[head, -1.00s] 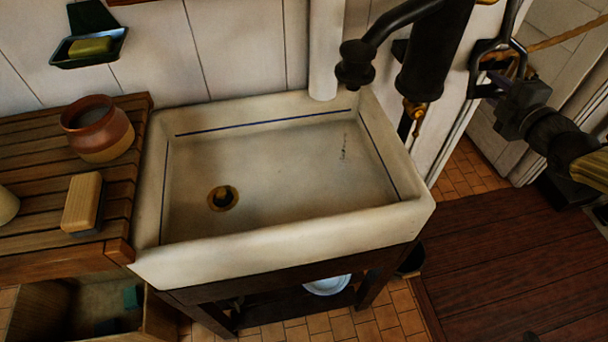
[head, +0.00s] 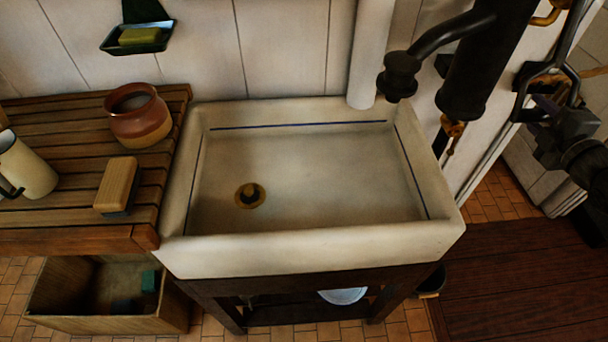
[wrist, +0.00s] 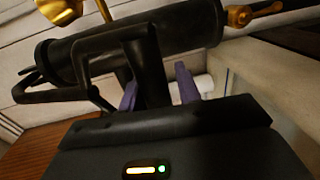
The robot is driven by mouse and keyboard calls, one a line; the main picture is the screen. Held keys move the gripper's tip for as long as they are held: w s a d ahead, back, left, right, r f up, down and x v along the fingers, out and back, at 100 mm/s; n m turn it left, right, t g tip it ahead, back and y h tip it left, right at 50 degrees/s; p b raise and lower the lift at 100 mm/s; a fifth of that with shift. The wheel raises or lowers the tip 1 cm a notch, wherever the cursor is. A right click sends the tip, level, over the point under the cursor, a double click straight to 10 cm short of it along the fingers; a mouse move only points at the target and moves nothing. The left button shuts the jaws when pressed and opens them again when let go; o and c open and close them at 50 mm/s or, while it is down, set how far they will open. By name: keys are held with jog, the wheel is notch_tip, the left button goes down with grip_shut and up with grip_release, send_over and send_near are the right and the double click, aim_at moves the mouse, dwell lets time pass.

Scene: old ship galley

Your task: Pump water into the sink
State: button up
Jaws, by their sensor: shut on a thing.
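The white sink (head: 310,255) stands on a dark wooden frame. Its basin looks dry, and a brass-ringed drain (head: 250,195) with a dark centre lies at its left; I cannot tell whether it is plugged. The black pump (head: 478,72) is at the sink's right back, its spout (head: 400,75) over the back right corner with no water showing. The black pump handle (head: 518,92) hangs to the right of the pump body. My gripper (head: 553,118) is shut on this handle. In the wrist view its purple fingers (wrist: 158,90) stand on either side of the black bar.
A slatted wooden board (head: 60,165) left of the sink holds a brown pot (head: 138,122), a brush (head: 117,186) and a cream mug (head: 25,168). A wooden crate (head: 100,322) is below. A soap dish (head: 138,45) hangs on the wall. Dark floorboards (head: 520,285) lie at right.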

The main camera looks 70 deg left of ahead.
jog(key=shift+s+f, duration=0.1)
jog(key=shift+f, duration=0.4)
jog(key=o, duration=0.7)
jog(key=shift+c, duration=0.2)
jog(key=shift+o, duration=0.6)
jog(key=shift+r, duration=0.3)
jog(key=shift+d+r, duration=0.1)
jog(key=shift+d, duration=0.35)
jog(key=p+v, duration=0.3)
jog(key=v, duration=0.6)
jog(key=shift+p, duration=0.35)
jog(key=shift+r, duration=0.1)
